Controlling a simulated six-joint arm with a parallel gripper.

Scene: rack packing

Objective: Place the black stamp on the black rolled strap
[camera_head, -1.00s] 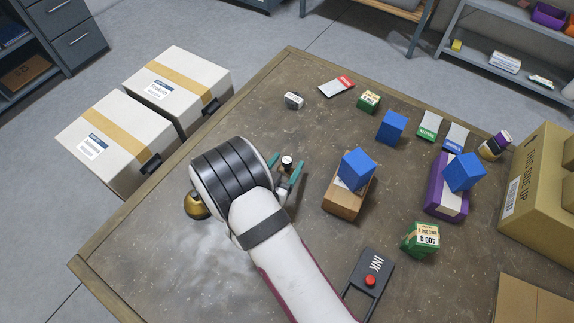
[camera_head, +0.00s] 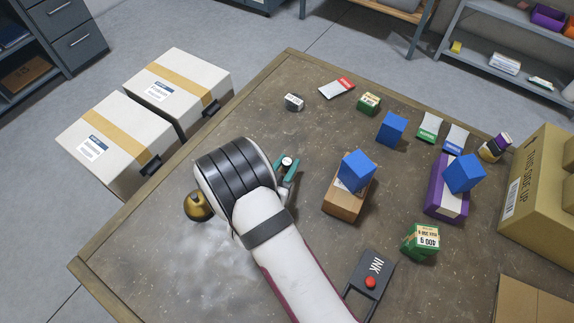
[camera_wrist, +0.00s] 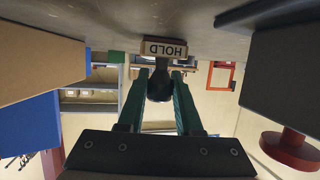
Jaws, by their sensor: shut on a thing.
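The black stamp (camera_head: 287,161) is between the teal fingers of my gripper (camera_head: 285,167). In the wrist view its black handle (camera_wrist: 159,86) sits between the fingertips (camera_wrist: 160,80), and its pale block reads HOLD, upside down. My gripper is shut on the handle. The block appears to be at the table surface; I cannot tell whether it touches. A small dark thing with a pale label (camera_head: 294,102) lies farther back on the table and may be the black rolled strap, but it is too small to be sure.
A brown box with a blue cube (camera_head: 356,170) stands right of my gripper. The black INK stand (camera_head: 374,270) with a red knob is nearer. A brass-coloured rounded thing (camera_head: 198,206) is at left. Between my gripper and the dark labelled thing the table (camera_head: 250,115) is clear.

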